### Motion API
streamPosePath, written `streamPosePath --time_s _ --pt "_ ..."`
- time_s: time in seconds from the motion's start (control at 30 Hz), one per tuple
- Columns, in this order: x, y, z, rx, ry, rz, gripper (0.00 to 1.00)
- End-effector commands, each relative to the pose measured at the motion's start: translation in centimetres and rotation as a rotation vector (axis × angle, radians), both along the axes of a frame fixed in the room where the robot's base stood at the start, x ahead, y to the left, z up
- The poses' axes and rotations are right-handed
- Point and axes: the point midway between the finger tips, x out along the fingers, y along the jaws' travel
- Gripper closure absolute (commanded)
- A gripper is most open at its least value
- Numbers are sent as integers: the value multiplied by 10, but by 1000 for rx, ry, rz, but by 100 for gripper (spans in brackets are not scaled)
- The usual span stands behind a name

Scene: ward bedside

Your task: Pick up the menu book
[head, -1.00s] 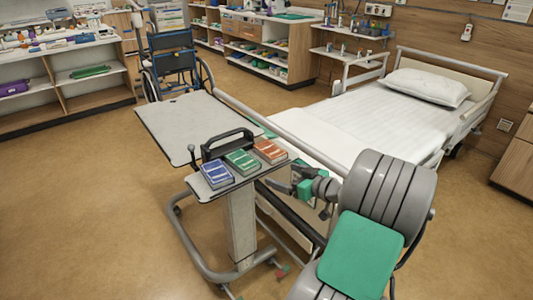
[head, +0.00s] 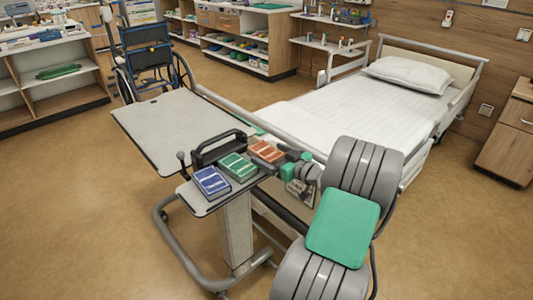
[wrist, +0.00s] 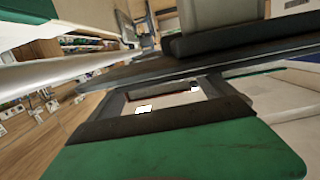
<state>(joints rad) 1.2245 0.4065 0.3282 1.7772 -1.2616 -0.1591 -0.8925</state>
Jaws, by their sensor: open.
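Three books lie side by side on the small lower leaf of the overbed table: a blue one (head: 211,182), a green one (head: 238,167) and an orange-red one (head: 267,152). Their titles are too small to read, so I cannot tell which is the menu book. My gripper (head: 284,160) is open, at the leaf's right edge beside the orange-red book. Nothing shows held in it. In the wrist view, my gripper's dark and green parts fill the lower half, and no book is clearly visible.
A black-handled holder (head: 222,147) stands behind the books. The overbed table's large top (head: 175,125) is bare. The bed (head: 350,110), with its side rail, is close behind my arm. A wheelchair (head: 148,60) stands at the back left. Open floor lies at the front left.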

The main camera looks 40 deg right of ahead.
Motion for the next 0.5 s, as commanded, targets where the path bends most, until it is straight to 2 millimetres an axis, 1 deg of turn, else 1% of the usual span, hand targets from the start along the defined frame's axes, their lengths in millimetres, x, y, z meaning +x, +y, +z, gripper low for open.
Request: streamPosePath --time_s 0.03,0.1,0.17,0.37,0.5 --pt "11 2 -1 -1 -1 5 7" --pt "21 1 -3 0 0 2 7" --pt "25 1 -3 0 -1 0 7" --pt "26 -1 -4 -1 0 -4 7" --pt "25 -1 -4 -1 0 -4 17"
